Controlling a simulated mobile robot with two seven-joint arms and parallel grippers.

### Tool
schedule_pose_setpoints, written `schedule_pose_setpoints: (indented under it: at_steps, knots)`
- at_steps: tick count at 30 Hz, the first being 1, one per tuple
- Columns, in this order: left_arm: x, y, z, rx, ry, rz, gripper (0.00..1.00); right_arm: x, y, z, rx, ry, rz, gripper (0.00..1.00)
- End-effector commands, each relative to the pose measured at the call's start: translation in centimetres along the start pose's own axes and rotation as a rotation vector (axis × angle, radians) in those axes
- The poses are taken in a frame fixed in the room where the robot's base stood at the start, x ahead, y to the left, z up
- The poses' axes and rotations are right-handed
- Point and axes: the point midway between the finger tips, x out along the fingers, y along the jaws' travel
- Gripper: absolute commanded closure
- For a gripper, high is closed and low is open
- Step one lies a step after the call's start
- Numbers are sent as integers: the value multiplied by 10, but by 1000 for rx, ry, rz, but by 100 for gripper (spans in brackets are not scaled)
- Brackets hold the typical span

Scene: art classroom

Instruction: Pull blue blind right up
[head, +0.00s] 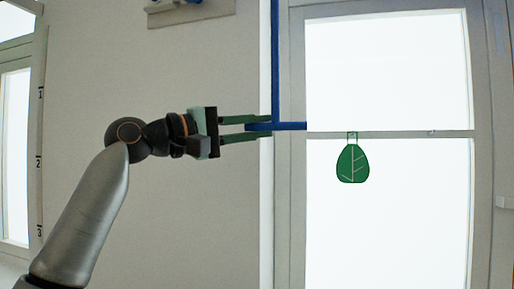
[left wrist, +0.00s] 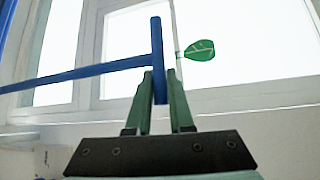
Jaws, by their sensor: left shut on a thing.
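A thin blue pull (head: 275,60) hangs down along the left side of the window frame in the head view. It ends in a horizontal blue crossbar (head: 291,126). My left gripper (head: 266,127) comes in from the left and is shut on the left end of the crossbar. In the left wrist view the crossbar (left wrist: 156,50) stands upright in the picture between the green fingers of my left gripper (left wrist: 158,90), and the thin pull runs off to the left. The blind's cloth does not show. My right gripper is not in view.
A bright window (head: 390,65) fills the right, with a green leaf ornament (head: 352,164) hanging from its middle rail (head: 400,135). A shelf (head: 190,14) is on the wall at the top. Numbered marks (head: 39,162) run down the left. Bare wall lies around my arm.

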Motion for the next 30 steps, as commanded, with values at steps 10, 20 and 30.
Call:
schedule_pose_setpoints:
  at_steps: [10,20,30]
  knots:
    - [-2,10,-1,5,9,13,100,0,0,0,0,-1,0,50]
    - [-2,8,-1,5,8,11,52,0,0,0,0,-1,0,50]
    - [-5,4,0,2,6,6,50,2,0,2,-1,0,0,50]
